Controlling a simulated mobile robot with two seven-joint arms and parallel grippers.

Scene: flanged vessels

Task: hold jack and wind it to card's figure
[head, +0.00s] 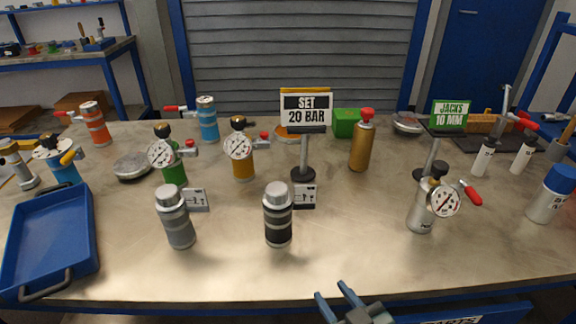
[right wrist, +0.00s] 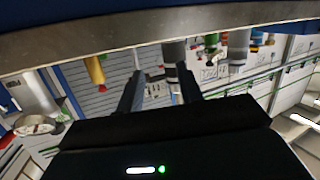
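A grey cylinder with a silver cap (head: 176,220) and a black cylinder with a silver cap (head: 278,218), which look like the jacks, stand upright on the front of the bench. A small white card (head: 195,199) stands by the grey one, another (head: 304,196) by the black one; their marks are too small to read. A green card (head: 450,114) reads "JACKS 10 MM". A black-and-white card (head: 306,107) reads "SET 20 BAR". My right gripper (head: 340,296) is open and empty at the front edge, apart from both cylinders; its fingers also show in the right wrist view (right wrist: 157,92). My left gripper is out of view.
The bench front between black cylinder and silver canister is clear.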

